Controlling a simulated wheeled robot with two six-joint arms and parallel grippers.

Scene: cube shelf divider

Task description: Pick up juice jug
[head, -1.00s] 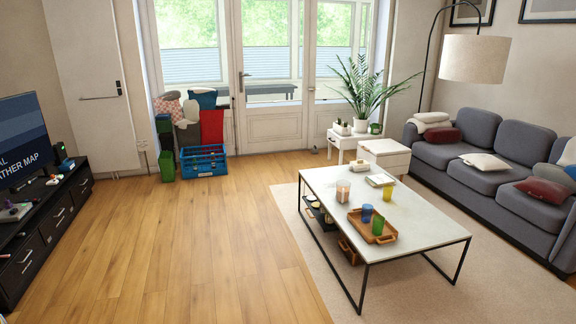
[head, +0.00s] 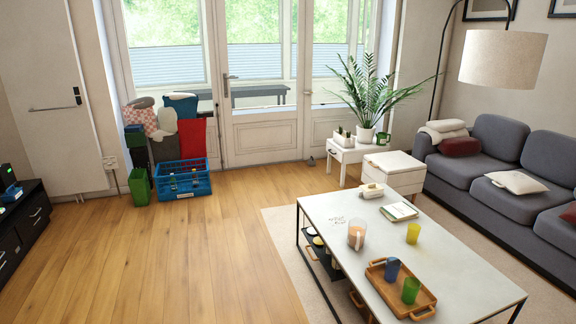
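The juice jug (head: 356,235) stands upright on the white top of the coffee table (head: 440,258), near its left edge. It looks clear, with a pale orange-pink content and a light handle on its right side. Nothing hides it. Neither of my grippers is in view.
A yellow cup (head: 413,233) stands right of the jug. A wooden tray (head: 424,301) with a blue cup (head: 392,269) and a green cup (head: 410,290) is nearer. A book (head: 399,211) lies behind. The wooden floor (head: 190,260) left of the table is clear. A grey sofa (head: 500,155) stands right.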

